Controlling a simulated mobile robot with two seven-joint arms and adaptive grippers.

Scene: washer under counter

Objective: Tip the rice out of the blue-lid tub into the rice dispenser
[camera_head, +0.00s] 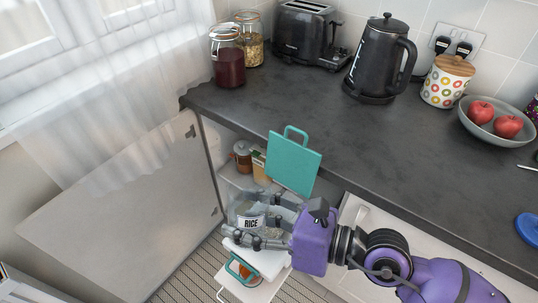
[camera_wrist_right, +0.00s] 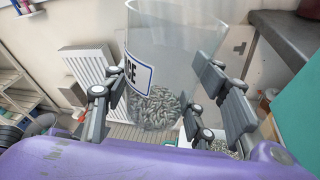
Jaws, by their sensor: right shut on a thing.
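My right gripper (camera_head: 244,220) is shut on a clear tub (camera_head: 248,208) with a white RICE label, its fingers on either side of it. In the right wrist view the tub (camera_wrist_right: 175,40) has no lid, and a heap of grains (camera_wrist_right: 158,108) lies at its bottom. The blue lid (camera_head: 528,228) lies on the counter at the right edge. Below the tub is a white container (camera_head: 268,262) with a teal handle, probably the rice dispenser; the tub and gripper partly hide it. A teal panel with a handle (camera_head: 295,160) stands upright behind the gripper. My left gripper is not in view.
The cupboard door (camera_head: 120,215) is open at the left, and jars (camera_head: 242,155) stand inside the cupboard. On the dark counter (camera_head: 300,105) are glass jars, a toaster (camera_head: 308,35), a kettle (camera_head: 380,60), a dotted canister (camera_head: 446,85) and a fruit bowl (camera_head: 478,131). The counter middle is clear.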

